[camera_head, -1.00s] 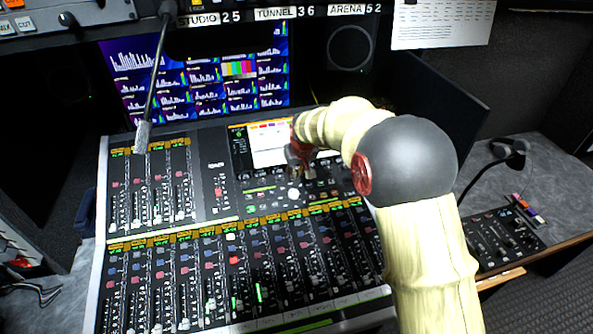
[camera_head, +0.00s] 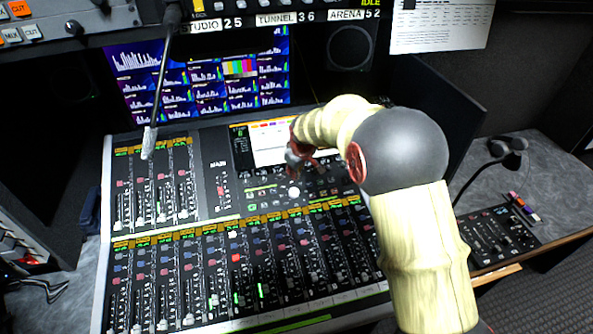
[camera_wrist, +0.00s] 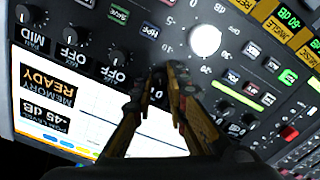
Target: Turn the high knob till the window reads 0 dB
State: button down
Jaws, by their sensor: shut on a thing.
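My gripper (camera_wrist: 167,76) is shut over the mixing console (camera_wrist: 185,12), its two fingertips close together. They seem to pinch a small knob, which the fingers hide almost wholly, along with its label. In the head view my gripper (camera_head: 297,160) is at the console's upper middle, just below its bright screen. The screen window (camera_wrist: 48,92) shows upside down in the wrist view. It reads MEMORY READY and a level that looks like -45 dB. Printed scale numbers, including -5 and -10, lie near the fingertips.
Several black knobs (camera_wrist: 72,35) stand in a row beside my gripper, with MID and OFF labels near them. A round white control (camera_wrist: 205,42) sits close to the fingertips. A gooseneck microphone (camera_head: 149,140) hangs over the console's left part.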

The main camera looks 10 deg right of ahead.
jog(key=c, duration=1.8)
grip_release()
jog(key=shift+o, duration=0.2)
jog(key=shift+r, duration=0.1)
jog(key=v, duration=1.1)
jog(key=shift+s+r, duration=0.15)
jog(key=shift+r, duration=0.25)
